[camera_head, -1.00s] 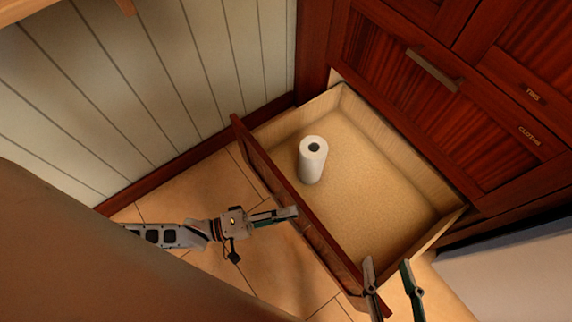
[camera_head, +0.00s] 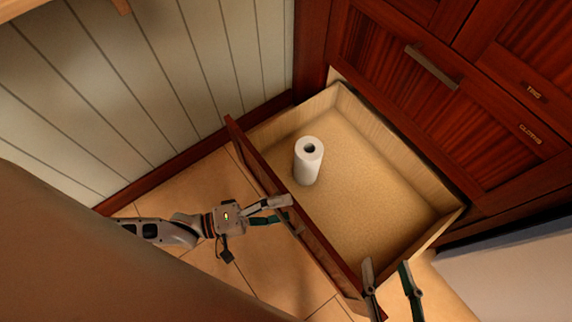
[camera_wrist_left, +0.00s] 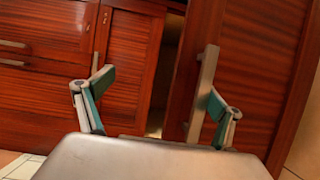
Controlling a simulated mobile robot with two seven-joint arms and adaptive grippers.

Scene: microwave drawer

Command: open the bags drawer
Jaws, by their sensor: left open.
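The open drawer (camera_head: 352,222) is pulled well out of the dark red wooden cabinet, its pale inside facing up. Its front panel and bar handle (camera_wrist_left: 205,90) show in the left wrist view. My left gripper (camera_head: 282,208) is open at the outer side of the drawer front. In the left wrist view (camera_wrist_left: 160,95) its fingers are spread, with the handle between them, close to the right finger. I cannot tell whether they touch. My right gripper (camera_head: 390,270) is open near the drawer's near right corner. No bags label is readable on this drawer.
A white paper roll (camera_head: 309,162) stands upright in the drawer. Closed fronts labelled TINS (camera_head: 533,91) and CLOTHS (camera_head: 530,133) are at the right. A panelled wall (camera_head: 190,70) is at the left. Tiled floor (camera_head: 270,262) lies before the drawer.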

